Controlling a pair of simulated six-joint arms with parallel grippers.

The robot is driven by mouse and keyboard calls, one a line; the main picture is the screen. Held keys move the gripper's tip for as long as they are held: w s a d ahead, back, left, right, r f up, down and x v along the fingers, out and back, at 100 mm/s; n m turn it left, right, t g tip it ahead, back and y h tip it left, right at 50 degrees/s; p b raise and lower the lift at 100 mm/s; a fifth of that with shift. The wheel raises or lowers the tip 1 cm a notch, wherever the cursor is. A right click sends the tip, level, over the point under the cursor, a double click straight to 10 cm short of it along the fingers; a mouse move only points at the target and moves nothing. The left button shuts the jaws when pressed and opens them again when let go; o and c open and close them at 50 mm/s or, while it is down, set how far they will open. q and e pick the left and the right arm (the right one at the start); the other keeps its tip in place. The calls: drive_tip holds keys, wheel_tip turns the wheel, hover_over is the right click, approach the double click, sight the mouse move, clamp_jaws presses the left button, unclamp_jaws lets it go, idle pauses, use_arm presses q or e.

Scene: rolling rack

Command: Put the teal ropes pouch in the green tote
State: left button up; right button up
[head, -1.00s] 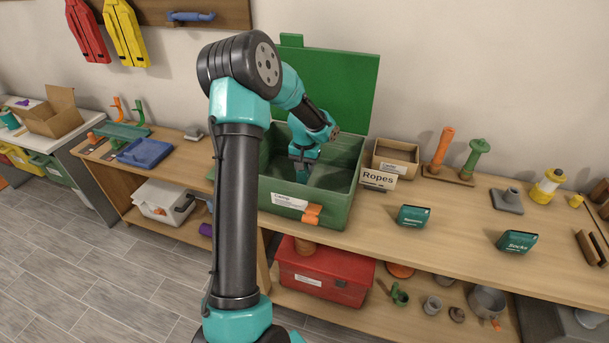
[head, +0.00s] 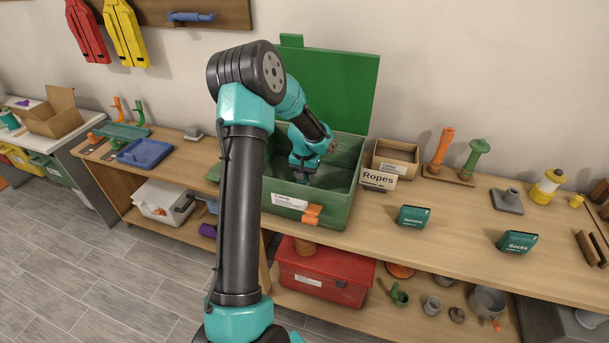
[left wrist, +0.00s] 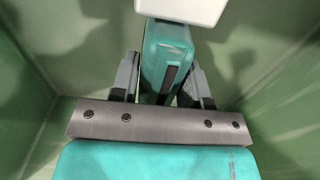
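The green tote (head: 335,211) stands on the bench with its lid raised behind it. My left arm reaches over it from the left, and my left gripper (head: 304,178) is down inside it. In the left wrist view, the fingers of my left gripper (left wrist: 163,85) are on both sides of a teal pouch (left wrist: 165,52), close against it. I take it for the ropes pouch; its label cannot be read. The tote's green walls (left wrist: 265,60) surround it. In the head view the arm and tote front hide most of the pouch. My right gripper is not in view.
A "Ropes" sign (head: 378,179) stands right of the tote, before a cardboard bin (head: 396,158). Two other teal pouches, one (head: 413,216) near the tote and one (head: 517,241) marked Socks, stand farther right. A red bin (head: 325,272) is on the shelf below.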

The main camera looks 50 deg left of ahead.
use_arm(q)
drive_tip(key=o, duration=0.4)
drive_tip(key=shift+r, duration=0.1)
wheel_tip(320, 180, up, 12)
drive_tip(key=shift+r, duration=0.1)
idle(0.5)
